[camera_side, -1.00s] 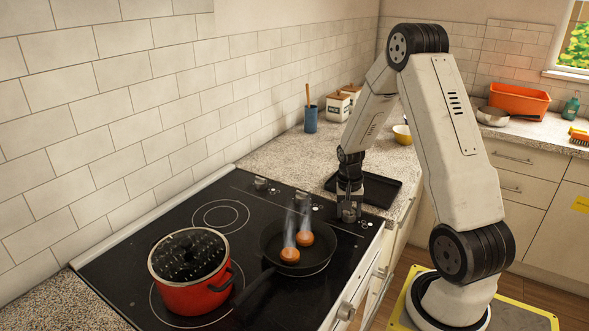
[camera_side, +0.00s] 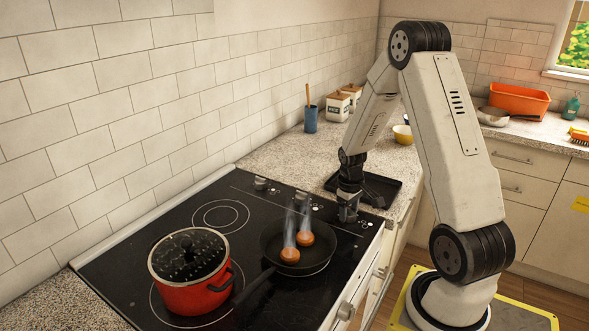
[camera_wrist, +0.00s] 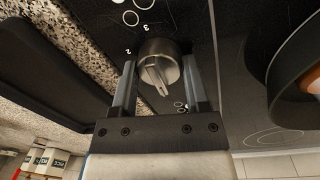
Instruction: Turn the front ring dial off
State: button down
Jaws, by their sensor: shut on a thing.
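The front ring dial (camera_wrist: 158,62) is a round metal knob with a raised grip bar, on the black control strip of the cooktop. In the wrist view my gripper (camera_wrist: 158,75) has one finger on each side of the knob and is shut on it. The grip bar sits slightly tilted from the line of the fingers. In the side view my gripper (camera_side: 348,214) is down at the front end of the strip and mostly hides this dial. Another dial (camera_side: 261,184) stands at the back end of the strip.
A black pan (camera_side: 268,245) with two steaming brown items sits close to my gripper. A red lidded pot (camera_side: 190,297) stands on the front left of the cooktop. A black tray (camera_side: 380,190) lies on the counter just behind the gripper.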

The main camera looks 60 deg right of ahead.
jog(key=shift+n, duration=0.4)
jog(key=shift+c, duration=0.4)
grip_release()
jog(key=shift+r, duration=0.1)
jog(key=shift+w+a+r, duration=0.1)
jog(key=shift+a+r, duration=0.05)
jog(key=shift+r, duration=1.8)
jog(key=shift+a+r, duration=0.1)
jog(key=shift+r, duration=1.8)
jog(key=s+a+r+n+t, duration=0.1)
jog(key=a+n+t, duration=0.1)
jog(key=a, duration=2.4)
jog(key=shift+a+t+y, duration=0.2)
jog(key=shift+t+y, duration=0.2)
